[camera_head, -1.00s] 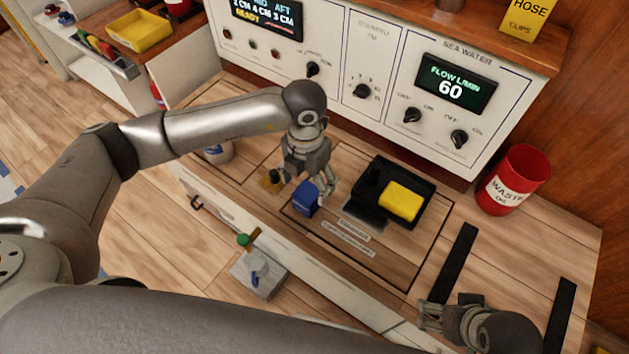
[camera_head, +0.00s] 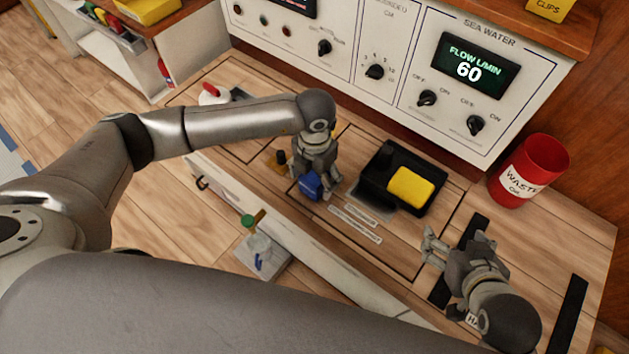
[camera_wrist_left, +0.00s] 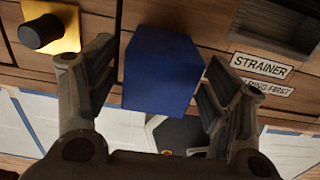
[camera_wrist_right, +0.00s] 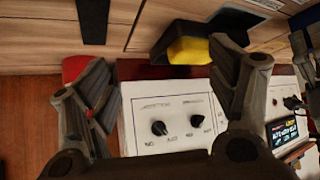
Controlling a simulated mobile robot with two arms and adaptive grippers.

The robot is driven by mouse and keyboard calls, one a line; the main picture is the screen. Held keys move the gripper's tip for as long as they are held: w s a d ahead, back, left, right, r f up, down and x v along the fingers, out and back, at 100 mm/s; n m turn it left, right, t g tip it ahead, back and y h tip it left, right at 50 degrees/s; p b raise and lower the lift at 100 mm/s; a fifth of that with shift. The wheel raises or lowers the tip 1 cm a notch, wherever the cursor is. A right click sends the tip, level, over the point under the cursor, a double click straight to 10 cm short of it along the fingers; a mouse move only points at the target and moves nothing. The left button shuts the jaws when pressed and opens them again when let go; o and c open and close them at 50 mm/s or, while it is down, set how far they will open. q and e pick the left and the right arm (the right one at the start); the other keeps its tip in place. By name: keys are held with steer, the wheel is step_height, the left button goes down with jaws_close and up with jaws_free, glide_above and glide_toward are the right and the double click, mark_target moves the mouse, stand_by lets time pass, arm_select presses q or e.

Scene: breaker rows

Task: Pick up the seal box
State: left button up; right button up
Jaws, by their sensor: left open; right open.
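A blue box (camera_head: 311,188), which I take to be the seal box, stands on the wooden worktop by its front edge. My left gripper (camera_head: 316,181) is open, pointing down at the box, partly covering it. In the left wrist view the blue box (camera_wrist_left: 162,70) lies between the two spread fingers, with a small gap visible on each side. My right gripper (camera_head: 442,250) is open and empty over the right part of the worktop. In the right wrist view its fingers (camera_wrist_right: 160,95) are wide apart with nothing held.
A black tray (camera_head: 372,180) with a yellow block (camera_head: 410,187) lies right of the box. A black knob on a yellow plate (camera_head: 279,162) is close on its left. A red waste bin (camera_head: 528,172) stands at right. The control panel (camera_head: 400,60) rises behind.

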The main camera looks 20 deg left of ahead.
arm_select(q)
step_height(320, 180, down, 3)
steer(key=shift+r+b, duration=0.1)
steer(key=shift+b, duration=0.2)
arm_select(e)
steer(key=w+r+t, duration=0.1)
steer(key=w+a+r+t, duration=0.1)
steer(key=w, duration=0.1)
steer(key=shift+a+r+y, duration=0.1)
steer(key=shift+r+y, duration=0.2)
steer(key=shift+r, duration=0.05)
arm_select(q)
steer(key=c, duration=1.1)
steer(key=shift+c, duration=0.2)
steer(key=shift+r, duration=0.2)
arm_select(e)
steer(key=shift+f, duration=0.1)
